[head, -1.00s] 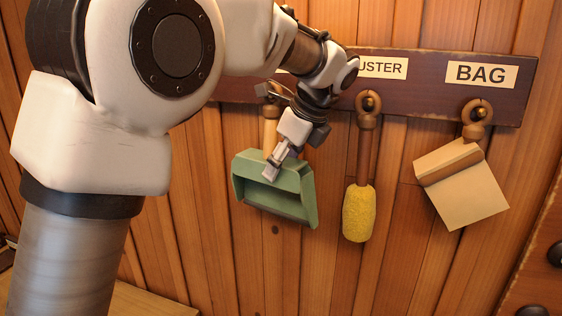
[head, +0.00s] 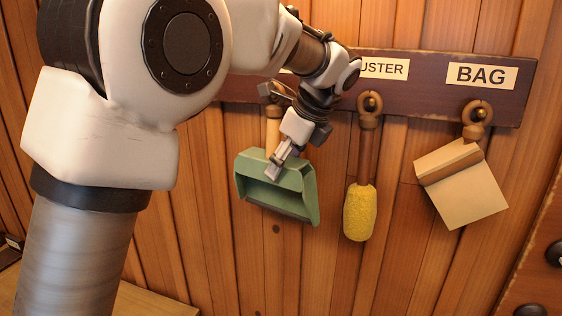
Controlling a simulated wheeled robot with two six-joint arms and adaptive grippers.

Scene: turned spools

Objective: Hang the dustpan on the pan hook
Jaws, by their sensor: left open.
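The green dustpan (head: 292,196) hangs against the plank wall, left of the duster, with its wide mouth facing down and its tan handle (head: 273,130) rising to the dark hook board (head: 425,95). The handle's top and its hook are mostly hidden by my left arm, so I cannot see clearly how they meet. My left gripper (head: 276,169) is open, its fingertips at the upper part of the dustpan's body; I cannot tell whether they touch it. The label above the dustpan is almost wholly covered by my arm. My right gripper is not in view.
A yellow duster (head: 360,210) hangs under a partly hidden label right of the dustpan. A tan bag (head: 461,183) hangs under the BAG label (head: 481,75). Dark knobs (head: 556,253) show at the right edge. Bare wall lies below the hanging things.

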